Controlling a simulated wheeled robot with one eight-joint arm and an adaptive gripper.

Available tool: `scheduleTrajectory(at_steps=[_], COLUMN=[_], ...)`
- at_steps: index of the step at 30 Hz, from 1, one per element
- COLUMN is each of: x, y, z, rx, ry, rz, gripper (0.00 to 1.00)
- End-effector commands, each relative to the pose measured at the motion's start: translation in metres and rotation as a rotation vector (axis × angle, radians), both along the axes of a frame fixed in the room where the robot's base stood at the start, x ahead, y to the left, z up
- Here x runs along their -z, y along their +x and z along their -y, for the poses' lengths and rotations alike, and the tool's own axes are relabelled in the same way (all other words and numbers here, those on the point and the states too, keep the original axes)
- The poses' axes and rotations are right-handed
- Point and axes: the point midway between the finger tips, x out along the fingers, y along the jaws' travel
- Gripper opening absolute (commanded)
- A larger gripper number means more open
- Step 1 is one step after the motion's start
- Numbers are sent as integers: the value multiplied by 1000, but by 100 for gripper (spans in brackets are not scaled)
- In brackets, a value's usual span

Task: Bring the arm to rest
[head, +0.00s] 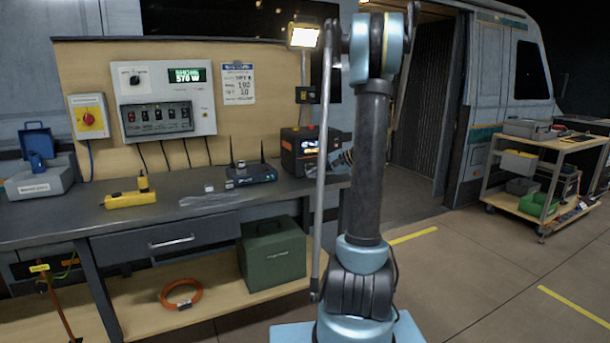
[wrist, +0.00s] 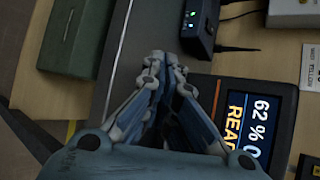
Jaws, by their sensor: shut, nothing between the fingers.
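My arm stands upright in the middle of the head view, its links in front of the right end of the workbench. My gripper (wrist: 165,62) shows in the wrist view with its fingers together and nothing between them. It is over the bench's front edge, close to the power station (wrist: 252,115) with its lit "62 %" display. In the head view only a small part of my gripper (head: 345,157) shows beside the arm; the rest is hidden behind it.
The workbench (head: 75,222) holds a black router (head: 250,175), a yellow power strip (head: 130,199) and a blue-grey case (head: 38,182). A green box (head: 271,254) and orange cable coil (head: 181,294) lie on the lower shelf. A cart (head: 545,143) stands right; the floor between is clear.

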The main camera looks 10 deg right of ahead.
Motion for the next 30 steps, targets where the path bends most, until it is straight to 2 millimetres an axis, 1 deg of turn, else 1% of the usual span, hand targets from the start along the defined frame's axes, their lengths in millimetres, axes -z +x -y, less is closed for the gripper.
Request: scheduleTrajectory(at_steps=[10,14,17,21,26,30], x=[-1,-3,-6,-8,-8,-5], y=[-2,-16,-37,-71,-112,-149], z=[-1,-9,-19,-33,-45,-52], rx=[-3,-22,-50,-99,-158,-212], ry=[-5,-42,-98,-192,-300,-393], rz=[1,3,4,10,18,27], gripper=[0,0,0,0,0,0])
